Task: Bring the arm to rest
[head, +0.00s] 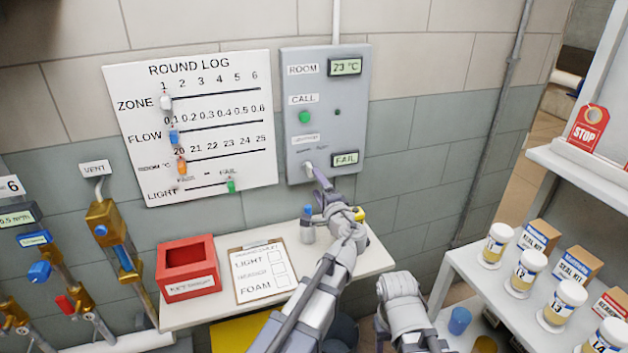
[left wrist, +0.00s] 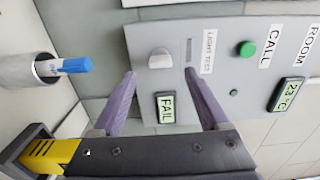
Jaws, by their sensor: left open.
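My left gripper (head: 318,184) is in front of the lower part of the grey wall panel (head: 324,118). In the left wrist view its two purple fingers (left wrist: 160,74) are spread apart, with a white knob (left wrist: 159,58) on the panel seen between their tips. Nothing is held between them. Whether the fingers touch the panel or knob I cannot tell.
Below the panel a shelf (head: 374,262) holds a red box (head: 187,268), a clipboard (head: 263,272) and a cup with a blue marker (left wrist: 75,66). Brass valves (head: 112,235) stand at left. A white rack (head: 462,268) with jars and boxes is at right.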

